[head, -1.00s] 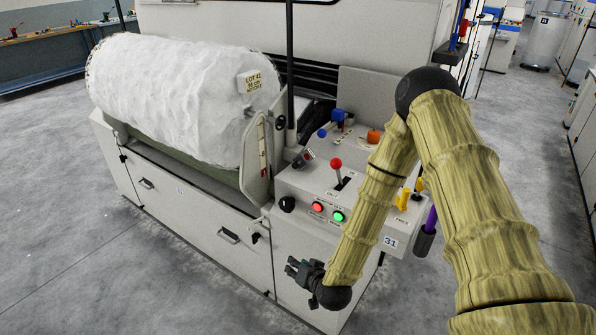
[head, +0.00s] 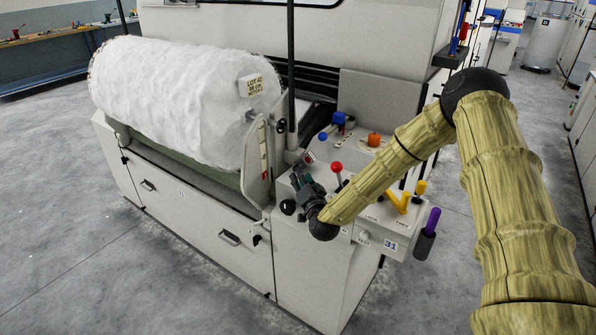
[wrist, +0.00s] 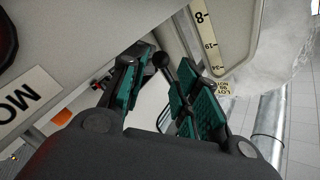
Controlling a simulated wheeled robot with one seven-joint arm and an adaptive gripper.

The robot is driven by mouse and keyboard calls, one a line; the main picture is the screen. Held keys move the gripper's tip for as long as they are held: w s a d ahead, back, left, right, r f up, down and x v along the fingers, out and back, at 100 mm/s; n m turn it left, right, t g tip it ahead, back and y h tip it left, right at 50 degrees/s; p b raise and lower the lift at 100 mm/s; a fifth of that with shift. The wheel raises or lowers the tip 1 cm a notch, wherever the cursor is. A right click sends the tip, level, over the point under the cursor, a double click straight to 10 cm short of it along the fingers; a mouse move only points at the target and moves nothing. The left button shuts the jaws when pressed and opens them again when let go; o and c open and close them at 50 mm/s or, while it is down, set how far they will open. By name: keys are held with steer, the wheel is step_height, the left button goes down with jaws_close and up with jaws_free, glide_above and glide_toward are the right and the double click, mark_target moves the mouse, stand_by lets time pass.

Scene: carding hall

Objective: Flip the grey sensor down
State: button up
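A small dark grey piece with a red mark, which looks like the grey sensor (head: 309,157), shows on the control panel just above my gripper in the head view. My gripper hides part of it, so its tilt is hard to tell. My gripper (head: 303,184) is over the left side of the panel, beside the red-knobbed lever. In the wrist view my gripper (wrist: 158,92) has its two teal-padded fingers apart. A black ball knob (wrist: 162,60) shows in the gap between them, with no clear contact. I cannot clearly make out the sensor in the wrist view.
The red-knobbed lever (head: 337,168) stands close right of my gripper. The scale plate (head: 258,160) and white fibre roll (head: 175,100) are to the left. A black knob (head: 288,207), orange knob (head: 375,139) and yellow handle (head: 398,202) are nearby. Open floor lies in front.

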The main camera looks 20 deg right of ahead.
mark_target(302, 164)
steer(key=shift+w+p, duration=0.35)
steer(key=shift+w, duration=1.9)
steer(key=shift+c, duration=0.4)
jaws_close()
